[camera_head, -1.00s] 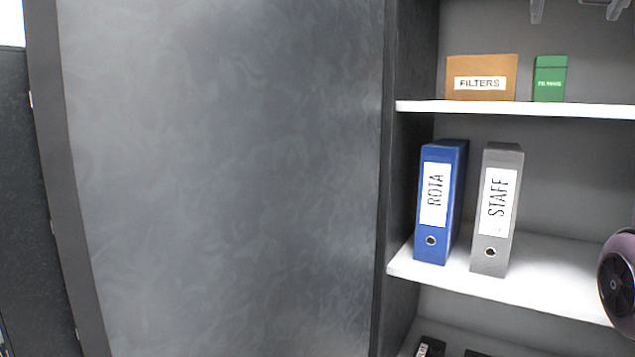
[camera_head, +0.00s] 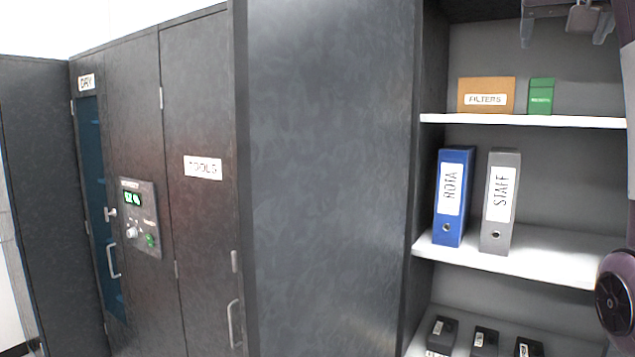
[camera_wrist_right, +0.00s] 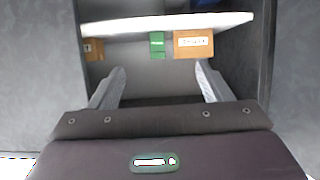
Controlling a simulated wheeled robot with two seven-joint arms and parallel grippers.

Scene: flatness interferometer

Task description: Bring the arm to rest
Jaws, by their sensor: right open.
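My right gripper (camera_head: 567,28) shows at the top right of the head view, in front of the upper part of the open shelf unit. Its two fingers are spread apart with nothing between them. In the right wrist view the same gripper (camera_wrist_right: 160,85) is open and empty, its grey fingertips pointing toward the shelf. Part of my right arm runs down the right edge of the head view. My left gripper is not in view.
The shelf unit (camera_head: 530,121) holds a brown FILTERS box (camera_head: 486,95), a green box (camera_head: 541,96), a blue ROTA binder (camera_head: 454,197), a grey STAFF binder (camera_head: 500,202) and small black items (camera_head: 484,341) below. Left stand dark cabinets labelled TOOLS (camera_head: 203,167) and DRY (camera_head: 86,82).

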